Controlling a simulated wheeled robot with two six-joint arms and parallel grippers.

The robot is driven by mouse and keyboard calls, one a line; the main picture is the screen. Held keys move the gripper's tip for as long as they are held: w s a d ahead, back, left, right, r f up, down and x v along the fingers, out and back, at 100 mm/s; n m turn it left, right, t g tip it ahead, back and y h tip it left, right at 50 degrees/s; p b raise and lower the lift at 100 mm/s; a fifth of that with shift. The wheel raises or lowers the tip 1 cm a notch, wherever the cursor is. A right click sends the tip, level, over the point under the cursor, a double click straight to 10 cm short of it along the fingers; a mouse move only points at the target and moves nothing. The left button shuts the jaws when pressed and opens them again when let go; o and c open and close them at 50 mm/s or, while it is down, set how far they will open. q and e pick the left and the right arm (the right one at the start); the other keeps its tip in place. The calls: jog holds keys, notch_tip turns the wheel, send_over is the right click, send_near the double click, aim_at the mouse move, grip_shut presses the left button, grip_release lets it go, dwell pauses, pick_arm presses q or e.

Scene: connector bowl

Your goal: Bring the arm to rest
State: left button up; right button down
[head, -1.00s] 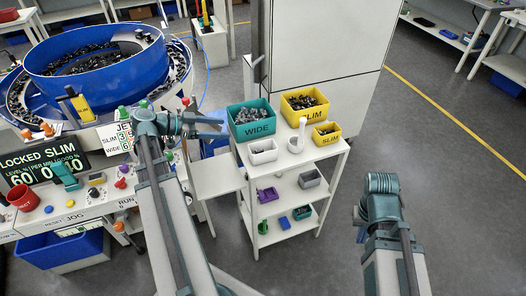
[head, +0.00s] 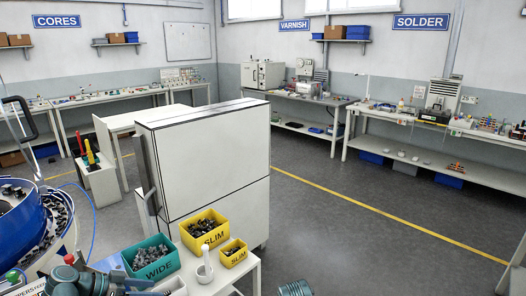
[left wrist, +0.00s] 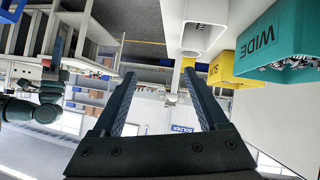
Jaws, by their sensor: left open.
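My left gripper shows at the bottom left of the head view (head: 138,284), pointing right beside the shelf cart. In the left wrist view its two dark fingers (left wrist: 163,80) are apart with nothing between them. The teal WIDE bin (head: 152,262) and the yellow SLIM bin (head: 206,232) stand on the cart beyond it. In the left wrist view the WIDE bin (left wrist: 265,45) and the SLIM bin (left wrist: 228,70) appear upside down at the right. Only a small piece of my right arm shows at the bottom edge of the head view; its gripper is out of sight.
A white pestle and cup (head: 205,268) and a small yellow bin (head: 235,252) stand on the cart. A tall white cabinet (head: 210,160) is behind it. The blue feeder bowl (head: 25,235) is at the left. The grey floor (head: 350,230) to the right is clear.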

pick_arm(q)
jog(key=s+d+f+n+g+y, duration=0.1)
jog(key=s+d+f+g+y, duration=0.1)
jog(key=d, duration=0.8)
jog(key=s+d+f+n+g+y, duration=0.1)
jog(key=s+d+f+g+y, duration=0.1)
jog(key=d, duration=0.8)
jog(key=s+d+f+n+g+y, duration=0.1)
jog(key=s+d+f+g+y, duration=0.2)
jog(key=d, duration=0.7)
jog(key=shift+s+f+n+y, duration=0.3)
jog(key=shift+s+f+y, duration=0.65)
jog(key=shift+y, duration=0.75)
jog(key=shift+w+f, duration=0.1)
